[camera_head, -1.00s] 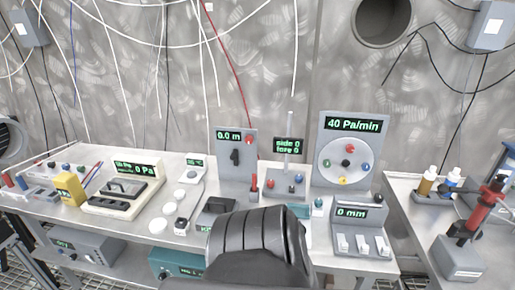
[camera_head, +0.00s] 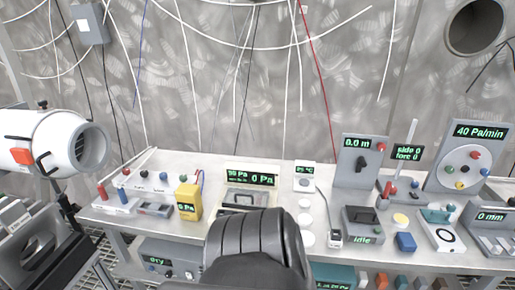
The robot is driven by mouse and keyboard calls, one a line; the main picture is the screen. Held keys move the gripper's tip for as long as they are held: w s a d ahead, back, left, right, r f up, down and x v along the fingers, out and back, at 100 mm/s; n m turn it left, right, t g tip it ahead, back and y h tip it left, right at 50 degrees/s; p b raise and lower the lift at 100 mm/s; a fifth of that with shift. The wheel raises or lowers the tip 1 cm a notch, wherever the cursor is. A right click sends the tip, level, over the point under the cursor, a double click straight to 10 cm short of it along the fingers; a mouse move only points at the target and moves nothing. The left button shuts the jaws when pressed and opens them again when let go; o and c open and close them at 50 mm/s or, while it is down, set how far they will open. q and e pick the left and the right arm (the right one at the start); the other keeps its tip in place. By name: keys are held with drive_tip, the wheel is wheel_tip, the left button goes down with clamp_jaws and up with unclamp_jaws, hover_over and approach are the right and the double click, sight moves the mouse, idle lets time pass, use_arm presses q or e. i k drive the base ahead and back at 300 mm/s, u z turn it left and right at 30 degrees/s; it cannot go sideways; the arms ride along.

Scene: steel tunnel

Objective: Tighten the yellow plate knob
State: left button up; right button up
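The yellow plate knob (camera_head: 460,185) is a small round knob at the bottom of a pale round plate (camera_head: 447,156). The plate is on the front of a grey panel reading 40 Pa/min, at the right of the head view. A red knob (camera_head: 475,155), a blue knob (camera_head: 481,170), a green knob (camera_head: 449,170) and a dark centre knob (camera_head: 463,168) are on the same plate. Neither of my grippers shows in the view. A dark ribbed part of my own body covers the bottom centre.
A white cylinder (camera_head: 42,140) stands at the left. A pipe opening (camera_head: 474,27) is in the back wall.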

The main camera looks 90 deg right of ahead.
sight(459, 185)
drive_tip(key=z, duration=3.65)
